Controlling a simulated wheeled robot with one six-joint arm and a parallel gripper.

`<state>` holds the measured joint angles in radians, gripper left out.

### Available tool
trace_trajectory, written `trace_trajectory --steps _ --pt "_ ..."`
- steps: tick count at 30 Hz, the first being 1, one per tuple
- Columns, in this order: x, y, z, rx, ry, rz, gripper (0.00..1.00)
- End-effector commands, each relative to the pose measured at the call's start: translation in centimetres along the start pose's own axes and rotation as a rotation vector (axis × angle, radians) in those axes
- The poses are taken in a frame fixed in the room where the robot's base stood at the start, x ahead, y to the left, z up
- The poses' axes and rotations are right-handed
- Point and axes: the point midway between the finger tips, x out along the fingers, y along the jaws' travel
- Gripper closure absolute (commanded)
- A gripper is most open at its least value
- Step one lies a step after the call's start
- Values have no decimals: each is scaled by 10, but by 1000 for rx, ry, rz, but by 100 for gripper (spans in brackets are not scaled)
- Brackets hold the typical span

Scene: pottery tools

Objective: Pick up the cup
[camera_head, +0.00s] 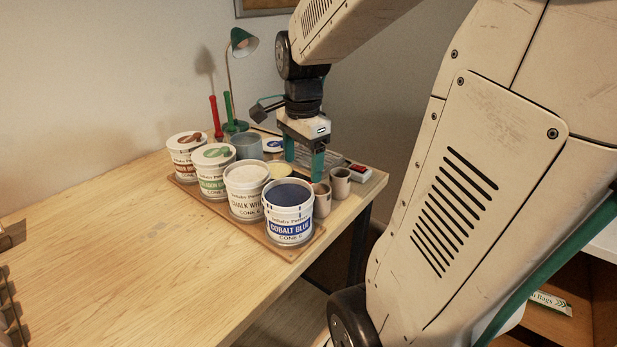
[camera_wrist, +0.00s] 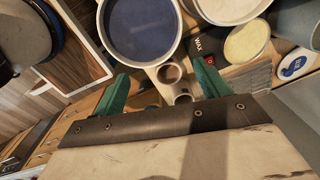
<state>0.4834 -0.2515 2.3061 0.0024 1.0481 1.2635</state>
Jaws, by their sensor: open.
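Two small beige-grey cups stand upright side by side near the table's right edge: the nearer cup (camera_head: 322,200) and the farther cup (camera_head: 340,183). In the wrist view one cup (camera_wrist: 169,73) and the other cup (camera_wrist: 183,96) show open rims between my green fingers. My gripper (camera_head: 304,172) points down beside and above the cups in the head view, with its fingers apart and empty. In the wrist view my gripper (camera_wrist: 161,73) also shows spread fingers, and neither appears to touch a cup. The lower cup is partly cut off by the gripper body.
The cobalt blue tub (camera_head: 288,208) and chalk white tub (camera_head: 246,190) stand close left of the cups. Other tubs, a grey pot (camera_head: 246,146), and a green lamp (camera_head: 236,95) stand behind. A red-and-white box (camera_head: 358,172) lies behind the cups. The table's left side is clear.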

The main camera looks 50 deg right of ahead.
Motion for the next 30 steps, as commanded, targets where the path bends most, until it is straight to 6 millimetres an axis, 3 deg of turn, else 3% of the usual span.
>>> trace_trajectory --steps 1,3,6,10,15,30 --pt "12 -10 -28 199 -3 17 25" --pt "25 -20 -59 449 -2 27 25" --pt "42 -28 -97 740 1 38 25" --pt "57 -31 -130 985 4 47 25" --pt "72 -31 -143 1094 6 51 25" --pt "136 -27 -142 1092 6 51 25"
